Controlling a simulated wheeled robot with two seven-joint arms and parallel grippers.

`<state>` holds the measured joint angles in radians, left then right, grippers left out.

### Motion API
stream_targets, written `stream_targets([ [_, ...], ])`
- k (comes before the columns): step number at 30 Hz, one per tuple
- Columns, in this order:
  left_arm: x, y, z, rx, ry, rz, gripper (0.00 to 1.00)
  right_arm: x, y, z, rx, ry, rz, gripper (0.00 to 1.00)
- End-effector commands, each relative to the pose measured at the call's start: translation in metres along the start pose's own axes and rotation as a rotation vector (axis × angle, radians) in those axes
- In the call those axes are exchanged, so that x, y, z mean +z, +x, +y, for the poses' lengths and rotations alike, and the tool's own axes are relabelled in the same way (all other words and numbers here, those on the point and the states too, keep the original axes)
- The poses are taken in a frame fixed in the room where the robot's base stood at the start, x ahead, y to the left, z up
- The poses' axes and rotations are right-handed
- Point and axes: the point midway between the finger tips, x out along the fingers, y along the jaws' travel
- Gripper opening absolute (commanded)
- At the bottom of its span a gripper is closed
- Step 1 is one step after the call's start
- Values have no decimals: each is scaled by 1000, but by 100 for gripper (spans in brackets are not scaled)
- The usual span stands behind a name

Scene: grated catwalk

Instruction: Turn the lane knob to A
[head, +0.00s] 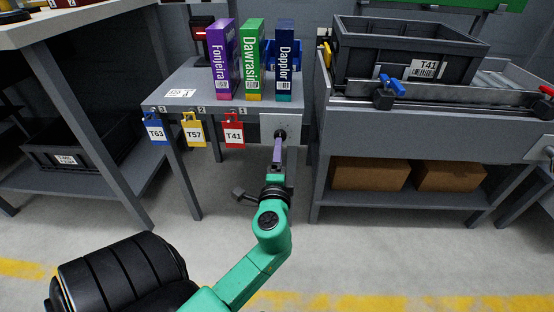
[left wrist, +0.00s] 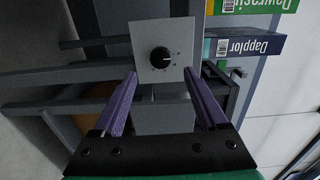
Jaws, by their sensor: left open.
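The lane knob (head: 280,134) is a round black dial on a pale square plate (head: 266,121) at the front right of the small grey table. In the left wrist view the knob (left wrist: 160,56) shows whole, with a white pointer line toward the right and small marks on the plate (left wrist: 143,35) too tiny to read. My left gripper (head: 278,146) has purple fingers and reaches the plate from the front. In the left wrist view its fingers (left wrist: 160,72) are spread, empty, with the knob just beyond and between the tips. Contact is not visible. My right gripper is out of view.
Purple (head: 224,60), green (head: 251,60) and dark blue (head: 284,60) boxes stand on the table. Blue T63 (head: 155,131), yellow T57 (head: 193,132) and red T41 (head: 234,132) tags hang on its front edge. A black T41 crate (head: 385,62) sits at right.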

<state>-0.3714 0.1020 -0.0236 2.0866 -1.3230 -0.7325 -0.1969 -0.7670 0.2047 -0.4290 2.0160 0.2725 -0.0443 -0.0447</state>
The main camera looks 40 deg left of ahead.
Motion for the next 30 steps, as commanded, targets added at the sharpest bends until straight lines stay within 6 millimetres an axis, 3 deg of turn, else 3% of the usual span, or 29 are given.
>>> stream_targets([
  [3,1,-37,2,6,2,0,76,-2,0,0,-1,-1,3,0],
  [9,0,-74,1,2,1,1,76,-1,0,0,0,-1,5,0],
  [27,0,-79,1,2,-1,2,76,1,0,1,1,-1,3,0],
  [30,-8,-79,15,66,-45,43,76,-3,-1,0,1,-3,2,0],
])
